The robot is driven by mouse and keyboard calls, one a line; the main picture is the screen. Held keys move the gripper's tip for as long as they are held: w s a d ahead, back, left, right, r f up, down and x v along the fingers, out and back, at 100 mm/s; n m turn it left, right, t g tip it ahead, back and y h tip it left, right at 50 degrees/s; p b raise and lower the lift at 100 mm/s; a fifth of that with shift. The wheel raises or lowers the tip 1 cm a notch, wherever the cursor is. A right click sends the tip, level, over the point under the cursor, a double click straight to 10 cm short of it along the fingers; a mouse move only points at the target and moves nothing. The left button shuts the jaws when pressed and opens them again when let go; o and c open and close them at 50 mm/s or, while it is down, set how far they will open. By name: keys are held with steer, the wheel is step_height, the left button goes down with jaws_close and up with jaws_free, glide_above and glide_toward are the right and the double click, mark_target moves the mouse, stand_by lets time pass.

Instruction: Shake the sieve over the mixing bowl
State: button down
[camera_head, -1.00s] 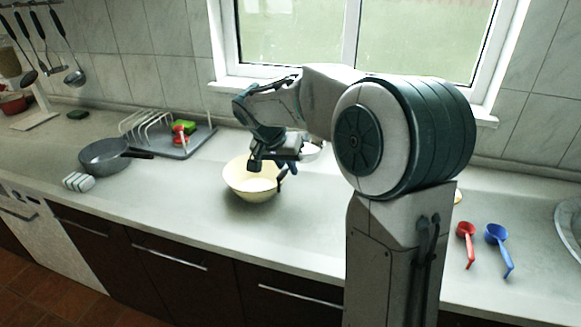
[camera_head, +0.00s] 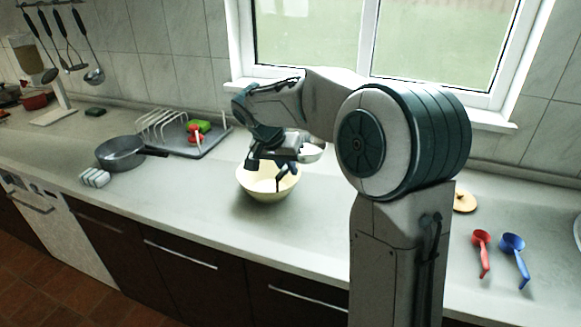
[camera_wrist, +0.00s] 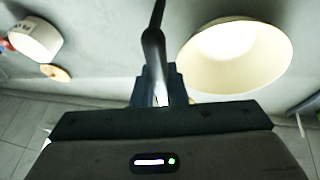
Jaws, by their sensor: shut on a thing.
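The mixing bowl (camera_head: 252,186), cream and round, stands on the counter below my gripper (camera_head: 284,168). It also shows at the upper right of the wrist view (camera_wrist: 238,62). My gripper is shut on a dark, thin handle (camera_wrist: 154,52) in the wrist view, which runs out of the top of that frame.
A grey pan (camera_head: 120,153) and a dish rack (camera_head: 190,140) stand left. Red (camera_head: 482,250) and blue (camera_head: 515,255) scoops and a wooden disc (camera_head: 464,202) lie right. A white pot (camera_wrist: 36,40) shows in the wrist view. Counter in front of the bowl is clear.

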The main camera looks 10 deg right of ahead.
steer(key=w+a+p, duration=0.1)
steer(key=w+a, duration=0.3)
steer(key=a, duration=0.5)
steer(key=shift+w+a, duration=0.2)
steer(key=shift+a, duration=0.1)
stand_by(2.0)
steer(key=shift+f, duration=0.15)
step_height(320, 180, down, 4)
steer(key=b, duration=0.3)
stand_by(0.5)
steer(key=shift+d, duration=0.1)
stand_by(0.4)
